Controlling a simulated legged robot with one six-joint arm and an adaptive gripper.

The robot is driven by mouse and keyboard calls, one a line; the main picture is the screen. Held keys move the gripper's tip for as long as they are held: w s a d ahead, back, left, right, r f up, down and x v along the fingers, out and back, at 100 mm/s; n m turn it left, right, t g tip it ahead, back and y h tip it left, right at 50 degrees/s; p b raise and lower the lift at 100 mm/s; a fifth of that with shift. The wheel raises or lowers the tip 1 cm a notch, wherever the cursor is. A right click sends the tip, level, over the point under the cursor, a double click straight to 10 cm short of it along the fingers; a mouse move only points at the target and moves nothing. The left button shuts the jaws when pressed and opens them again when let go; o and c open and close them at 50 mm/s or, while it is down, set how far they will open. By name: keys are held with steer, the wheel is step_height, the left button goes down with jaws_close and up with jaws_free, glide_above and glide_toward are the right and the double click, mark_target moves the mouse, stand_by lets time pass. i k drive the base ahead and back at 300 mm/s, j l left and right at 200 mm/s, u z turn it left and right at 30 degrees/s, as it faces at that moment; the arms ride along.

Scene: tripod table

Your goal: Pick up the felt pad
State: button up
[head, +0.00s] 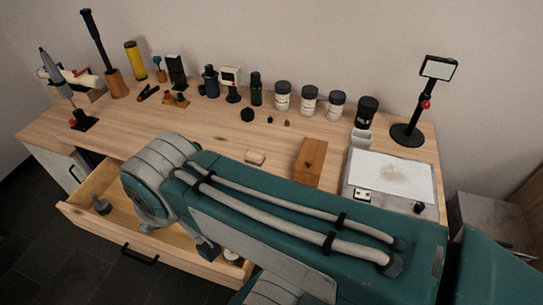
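I cannot single out the felt pad for certain in the head view. A small pale tan block (255,157) lies flat on the wooden desk top, just beyond my arm and left of a brown wooden box (310,160); it may be the pad, but its material is too small to tell. My teal arm crosses the front of the desk and hides part of the top and of the open drawer. My gripper does not show; my own arm links cover the area below it.
The open drawer (82,214) juts out at the front left and holds a grey metal piece (102,205). Jars and bottles line the back. A white-topped platform (415,177) and a black stand (408,135) are at right. Bare wood lies at mid-left.

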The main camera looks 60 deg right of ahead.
mark_target(256, 157)
steer(key=z, duration=2.75)
